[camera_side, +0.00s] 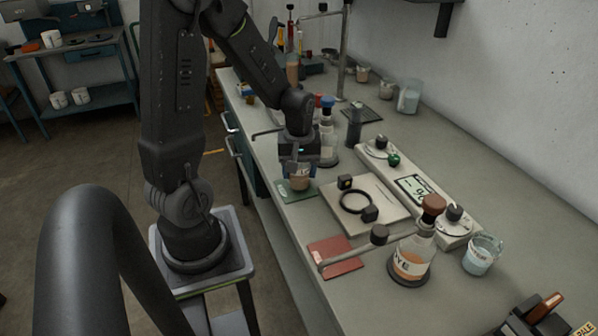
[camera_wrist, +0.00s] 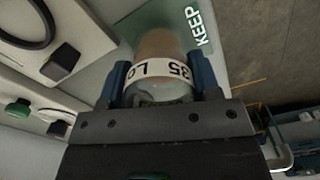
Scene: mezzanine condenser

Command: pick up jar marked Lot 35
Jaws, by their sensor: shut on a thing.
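The jar marked Lot 35 (camera_wrist: 160,72) shows in the wrist view, with a white band whose upside-down letters read "LO" and "35". It looks pinkish-brown inside. My gripper (camera_wrist: 163,80) has its blue fingers on both sides of the jar and is shut on it. In the side view, my gripper (camera_side: 299,165) points down and the jar (camera_side: 300,183) shows below it, at the green mat (camera_side: 296,194). In the wrist view the mat (camera_wrist: 205,22) bears the word "KEEP". I cannot tell whether the jar touches the mat.
A pale balance plate with a black ring (camera_side: 355,201) lies right of my gripper. A flask (camera_side: 327,145) stands close behind it. A red mat (camera_side: 336,256) and an orange-filled flask (camera_side: 411,262) are nearer the camera. The bench's left edge is close to the jar.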

